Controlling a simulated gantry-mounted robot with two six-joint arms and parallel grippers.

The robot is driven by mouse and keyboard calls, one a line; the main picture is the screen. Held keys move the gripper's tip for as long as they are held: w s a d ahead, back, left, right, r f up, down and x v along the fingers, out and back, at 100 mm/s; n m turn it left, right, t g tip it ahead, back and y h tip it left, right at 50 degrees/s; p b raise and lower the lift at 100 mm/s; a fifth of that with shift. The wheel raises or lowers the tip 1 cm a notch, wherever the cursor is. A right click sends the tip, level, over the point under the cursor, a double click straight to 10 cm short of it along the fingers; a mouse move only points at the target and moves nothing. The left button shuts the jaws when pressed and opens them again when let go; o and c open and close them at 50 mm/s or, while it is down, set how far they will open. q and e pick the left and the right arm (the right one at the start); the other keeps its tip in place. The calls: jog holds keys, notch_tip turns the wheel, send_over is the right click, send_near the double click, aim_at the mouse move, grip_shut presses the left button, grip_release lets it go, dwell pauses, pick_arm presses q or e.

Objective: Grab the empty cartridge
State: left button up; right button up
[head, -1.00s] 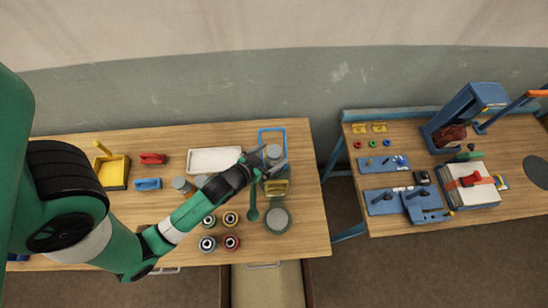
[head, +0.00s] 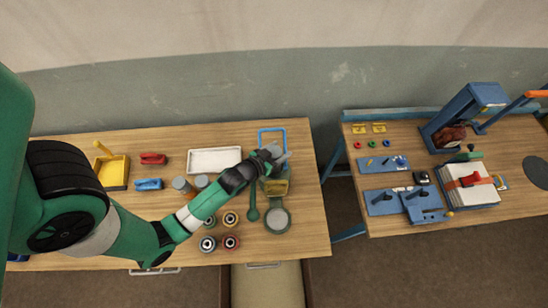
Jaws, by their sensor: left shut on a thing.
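My left gripper (head: 279,157) reaches in from the left over the right part of the left table. It is shut on a small grey cylinder, the cartridge (head: 271,149). The gripper hides much of the cartridge, so I cannot tell whether it is empty or clear of what lies below. A yellow-olive holder (head: 276,187) sits just under the gripper, in front of a blue frame (head: 272,131). More grey cylinders (head: 181,184) stand to the left, partly behind my arm. My right gripper is not in view.
A white tray (head: 214,153) lies behind my arm. Several ringed spools (head: 208,243), a green scoop (head: 254,214) and a round grey-topped dish (head: 278,219) lie in front. A yellow dustpan-like tray (head: 113,172) is at left. A second table (head: 400,225) with blue tools is at right.

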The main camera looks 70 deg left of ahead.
pick_arm(q)
jog(key=shift+c, duration=0.8)
notch_tip(320, 180, up, 10)
jog(key=p, duration=0.1)
